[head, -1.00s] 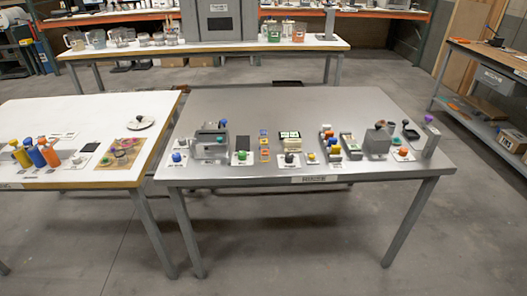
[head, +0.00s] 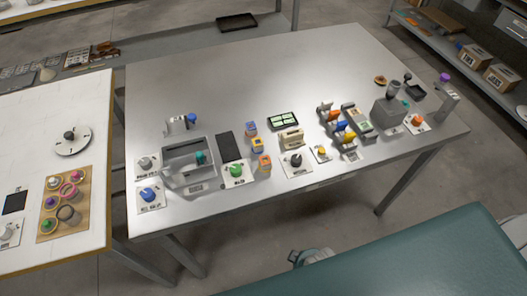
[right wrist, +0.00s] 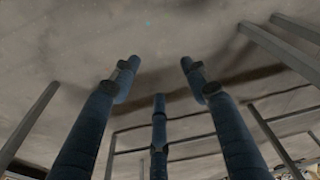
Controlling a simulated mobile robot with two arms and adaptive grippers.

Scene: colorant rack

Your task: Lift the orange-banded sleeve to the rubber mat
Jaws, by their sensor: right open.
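A rack (head: 349,153) on the grey table holds small orange, blue and yellow pieces. The orange piece (head: 334,115) is near its far end; I cannot tell whether it is the orange-banded sleeve. Several small blocks with coloured faces stand left of it, the nearest one orange (head: 264,163). A flat dark rectangle (head: 230,146), perhaps the rubber mat, lies left of these blocks. My right gripper (right wrist: 160,72) is open and empty in the right wrist view, with bare floor and table legs beyond its fingers. My left gripper is not seen.
A grey open box (head: 188,160) and a blue knob (head: 148,194) stand at the table's left. A grey block (head: 389,112) and an upright post (head: 442,103) stand at the right. The far half of the table is clear. A white table (head: 97,110) adjoins at left.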

